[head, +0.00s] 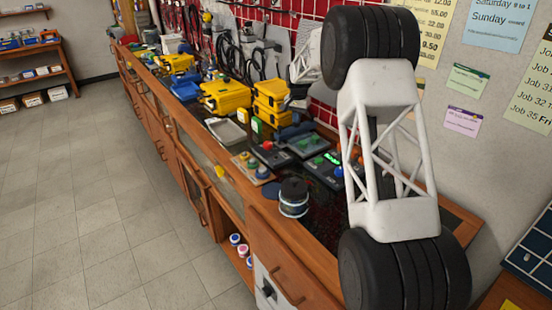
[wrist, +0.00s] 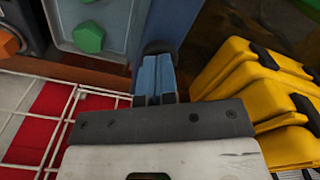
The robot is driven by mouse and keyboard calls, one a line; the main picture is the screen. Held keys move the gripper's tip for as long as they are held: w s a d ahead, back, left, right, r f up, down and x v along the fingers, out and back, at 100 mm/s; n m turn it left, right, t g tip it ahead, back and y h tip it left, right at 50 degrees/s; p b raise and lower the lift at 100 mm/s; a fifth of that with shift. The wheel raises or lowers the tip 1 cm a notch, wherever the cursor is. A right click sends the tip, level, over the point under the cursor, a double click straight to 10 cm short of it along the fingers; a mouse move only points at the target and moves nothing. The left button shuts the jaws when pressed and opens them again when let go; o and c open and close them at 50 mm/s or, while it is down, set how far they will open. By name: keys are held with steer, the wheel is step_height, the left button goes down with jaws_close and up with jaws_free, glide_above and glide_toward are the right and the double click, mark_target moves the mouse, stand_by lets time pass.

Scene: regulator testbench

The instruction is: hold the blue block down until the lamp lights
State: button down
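A dark blue block (head: 295,131) lies on the bench in the head view, beside the yellow cases. In the wrist view the blue block (wrist: 186,22) is at the top middle, between a grey panel and the yellow cases. My gripper (wrist: 158,60) points at it, its two bluish fingers close together with nothing seen between them. Whether the fingertips touch the block cannot be told. In the head view my gripper (head: 298,98) is small and dark, above the block. I cannot pick out the lamp for certain; a dark device (head: 325,172) shows a small green glow.
Yellow cases (head: 270,103) stand close to the gripper, also in the wrist view (wrist: 262,80). A panel with a green knob (wrist: 88,37) is on the other side of the block. The floor is clear.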

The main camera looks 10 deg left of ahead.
steer(key=shift+f, duration=0.7)
steer(key=shift+r, duration=0.2)
stand_by(2.3)
steer(key=shift+r, duration=4.35)
